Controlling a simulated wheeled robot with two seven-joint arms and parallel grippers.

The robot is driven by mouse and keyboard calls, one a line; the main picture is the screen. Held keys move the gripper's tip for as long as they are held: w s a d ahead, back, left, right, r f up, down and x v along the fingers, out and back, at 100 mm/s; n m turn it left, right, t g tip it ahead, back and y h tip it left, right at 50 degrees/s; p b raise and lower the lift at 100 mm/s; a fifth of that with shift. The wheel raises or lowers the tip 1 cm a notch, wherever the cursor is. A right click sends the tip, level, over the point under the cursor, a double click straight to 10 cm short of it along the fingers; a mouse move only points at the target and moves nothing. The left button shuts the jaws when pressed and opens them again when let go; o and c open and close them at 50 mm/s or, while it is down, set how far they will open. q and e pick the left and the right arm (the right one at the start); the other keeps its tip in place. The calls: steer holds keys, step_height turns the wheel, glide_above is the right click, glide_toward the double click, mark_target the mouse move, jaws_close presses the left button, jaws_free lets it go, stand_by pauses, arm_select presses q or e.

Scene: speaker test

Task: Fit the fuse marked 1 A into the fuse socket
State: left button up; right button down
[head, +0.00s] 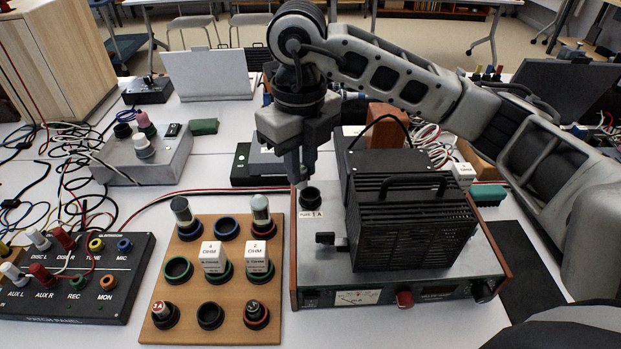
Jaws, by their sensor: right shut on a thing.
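The fuse socket (310,199) is a black round holder on the left top of a grey device with wooden sides (328,274). A small label reading 1 A sits in front of it. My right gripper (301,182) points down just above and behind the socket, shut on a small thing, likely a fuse. Its fingers hide most of that thing, and I cannot read a marking on it. I cannot tell if it touches the socket. My left gripper is not in view.
A wooden board (188,263) left of the device holds round cups with blocks, cylinders and two fuses, one marked 2A (163,312). A front cup (210,316) is empty. A black vented box (413,225) stands on the device, close to my right arm. Cables lie at far left.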

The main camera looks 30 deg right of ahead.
steer(key=w+d+f, duration=0.1)
steer(key=f, duration=0.1)
steer(key=w+d+f, duration=0.1)
steer(key=w+f, duration=0.1)
steer(key=w+d+f, duration=0.2)
steer(key=shift+d+f+p, duration=0.1)
steer(key=shift+p, duration=0.2)
steer(key=f, duration=0.2)
steer(key=f+p, duration=0.1)
steer(key=shift+w+d+f, duration=0.1)
steer(key=shift+w+d, duration=0.15)
steer(key=shift+f+b, duration=0.45)
steer(key=shift+f, duration=0.3)
steer(key=c, duration=1.3)
jaws_free()
steer(key=shift+r, duration=0.1)
steer(key=shift+r+p, duration=0.5)
steer(key=shift+r, duration=0.1)
step_height(320, 180, up, 12)
steer(key=shift+f+b, duration=0.2)
steer(key=shift+b, duration=0.55)
steer(key=shift+s+f, duration=0.1)
